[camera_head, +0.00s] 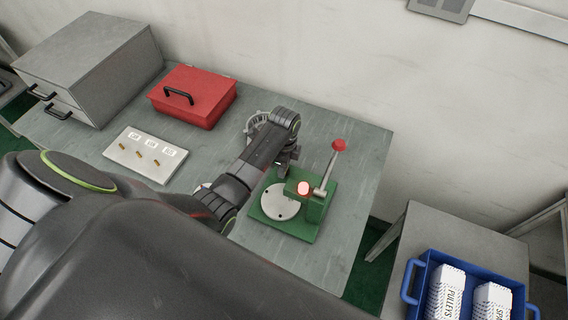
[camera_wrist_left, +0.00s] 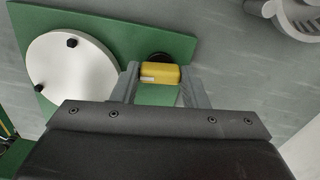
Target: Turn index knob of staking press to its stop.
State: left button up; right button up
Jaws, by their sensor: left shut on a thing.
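The staking press (camera_head: 286,228) stands on the grey bench in the head view. It has a green base, a pale round plate, a lever with a red ball and a lit red lamp. The index knob (camera_wrist_left: 160,73), a yellow bar with a black round part behind it, shows in the wrist view beside the plate (camera_wrist_left: 70,75). My left gripper (camera_wrist_left: 159,76) has one finger on each side of the yellow knob and is shut on it. In the head view my left gripper (camera_head: 284,167) is behind the press, and its fingertips and the knob are hidden. My right gripper is in neither view.
A red case (camera_head: 194,96), a grey drawer cabinet (camera_head: 88,65) and a white card with several small brass parts (camera_head: 145,153) are on the bench. A blue crate with white boxes (camera_head: 467,267) stands at lower right. A grey curved part (camera_wrist_left: 296,14) lies near the gripper.

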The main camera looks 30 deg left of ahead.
pick_arm(q)
jog(key=shift+w+d+m, duration=0.1)
jog(key=shift+m, duration=0.6)
jog(key=o, duration=1)
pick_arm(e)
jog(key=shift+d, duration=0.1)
pick_arm(q)
jog(key=shift+r, duration=0.1)
